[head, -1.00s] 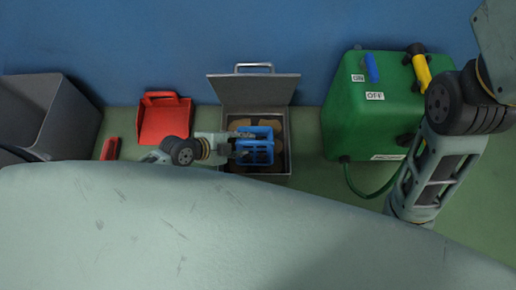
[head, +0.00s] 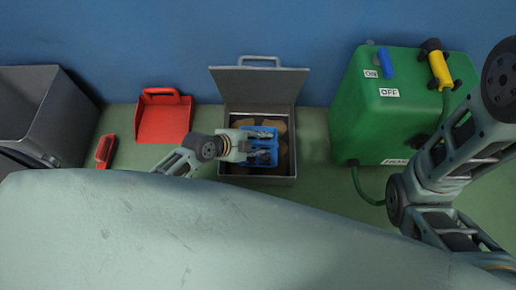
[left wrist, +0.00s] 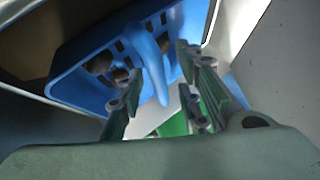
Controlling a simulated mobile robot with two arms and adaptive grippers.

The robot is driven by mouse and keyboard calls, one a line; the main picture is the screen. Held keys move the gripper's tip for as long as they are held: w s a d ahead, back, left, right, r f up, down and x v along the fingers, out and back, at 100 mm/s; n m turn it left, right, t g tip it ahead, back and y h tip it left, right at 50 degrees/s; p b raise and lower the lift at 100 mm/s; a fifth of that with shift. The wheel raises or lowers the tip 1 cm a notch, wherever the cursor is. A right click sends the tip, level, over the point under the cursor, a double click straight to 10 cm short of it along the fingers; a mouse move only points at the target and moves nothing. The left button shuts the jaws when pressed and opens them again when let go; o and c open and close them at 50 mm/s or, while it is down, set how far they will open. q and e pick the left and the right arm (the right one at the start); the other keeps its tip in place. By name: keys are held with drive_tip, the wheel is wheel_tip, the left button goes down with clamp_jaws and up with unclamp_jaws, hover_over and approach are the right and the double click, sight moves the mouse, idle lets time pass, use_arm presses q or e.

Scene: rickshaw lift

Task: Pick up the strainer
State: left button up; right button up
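The strainer is a blue basket with square holes (head: 262,158), inside a grey metal box with a raised lid. My left gripper (head: 262,140) reaches in from the left over the strainer and partly covers it. In the left wrist view, the strainer (left wrist: 100,65) fills the upper left. A blue bar of it (left wrist: 153,65) points down toward the space between the fingers. The left gripper's fingers (left wrist: 160,95) are apart, with a gap between them. I cannot tell whether they touch the bar. My right gripper is not in view; only right arm links show.
The metal box (head: 258,181) holds brown pieces under the strainer. A red dustpan (head: 163,122) and a red brush (head: 104,150) lie left of it. A grey bin (head: 40,105) stands far left. A green machine with ON and OFF labels (head: 385,130) stands right.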

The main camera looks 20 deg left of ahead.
use_arm(q)
drive_tip(key=shift+c, duration=0.5)
clamp_jaws()
drive_tip(key=shift+r, duration=0.1)
